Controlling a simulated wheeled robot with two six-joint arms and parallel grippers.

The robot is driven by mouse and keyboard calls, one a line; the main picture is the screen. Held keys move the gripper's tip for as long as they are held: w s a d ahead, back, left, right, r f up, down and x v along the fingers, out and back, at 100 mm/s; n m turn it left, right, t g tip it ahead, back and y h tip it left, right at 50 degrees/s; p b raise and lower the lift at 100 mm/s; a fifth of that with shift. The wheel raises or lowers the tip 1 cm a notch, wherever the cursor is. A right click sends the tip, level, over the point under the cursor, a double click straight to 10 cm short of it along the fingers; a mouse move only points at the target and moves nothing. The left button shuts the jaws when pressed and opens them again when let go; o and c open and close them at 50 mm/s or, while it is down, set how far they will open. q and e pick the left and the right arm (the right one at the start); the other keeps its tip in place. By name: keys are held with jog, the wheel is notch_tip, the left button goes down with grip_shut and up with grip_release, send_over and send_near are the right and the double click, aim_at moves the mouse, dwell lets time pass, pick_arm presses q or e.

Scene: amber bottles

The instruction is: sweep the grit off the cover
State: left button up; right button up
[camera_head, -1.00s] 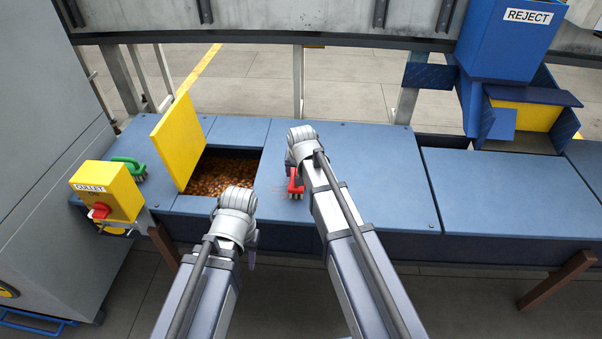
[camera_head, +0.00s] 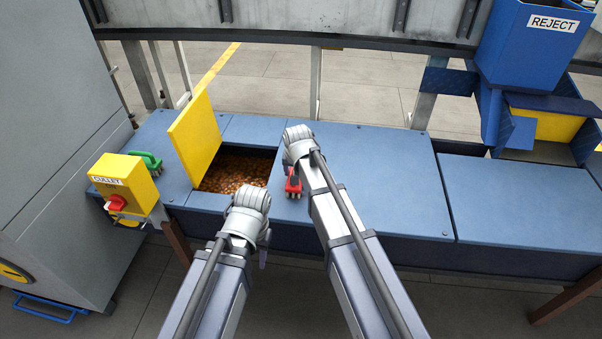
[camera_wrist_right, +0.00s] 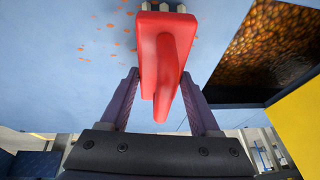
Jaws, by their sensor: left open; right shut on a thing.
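A red brush (camera_head: 293,182) with pale bristles is on the blue cover (camera_head: 375,180), just right of an opening (camera_head: 236,172) filled with amber pieces. My right gripper (camera_wrist_right: 160,88) is shut on the brush (camera_wrist_right: 165,55), its purple fingers on either side of the handle. The bristles point at the cover; whether they touch it I cannot tell. Orange grit (camera_wrist_right: 110,40) lies scattered on the cover left of the brush in the right wrist view. My left gripper (camera_head: 263,255) is open and empty in front of the bench's near edge, its fingers partly hidden by its wrist.
A yellow flap (camera_head: 195,140) stands raised at the opening's left side. A green brush (camera_head: 147,161) and a yellow box with a red knob (camera_head: 116,203) are further left. A blue reject bin (camera_head: 530,45) stands at the back right. The right panel (camera_head: 520,200) is clear.

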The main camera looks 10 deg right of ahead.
jog(key=shift+w+a, duration=0.2)
jog(key=shift+a, duration=0.65)
jog(key=shift+w+a, duration=0.25)
jog(key=shift+a, duration=0.6)
jog(key=shift+w+a, duration=0.25)
jog(key=shift+a, duration=0.55)
jog(key=shift+s+a, duration=0.2)
jog(key=shift+s, duration=0.8)
jog(key=shift+d, duration=0.1)
jog(key=shift+s+d, duration=0.25)
jog(key=shift+d, duration=0.5)
jog(key=shift+s+d, duration=0.2)
jog(key=shift+d, duration=0.55)
jog(key=shift+s+d+f, duration=0.1)
jog(key=shift+s+d, duration=0.15)
jog(key=shift+d, duration=0.6)
jog(key=shift+s+d, duration=0.25)
jog(key=shift+d, duration=0.6)
grip_shut()
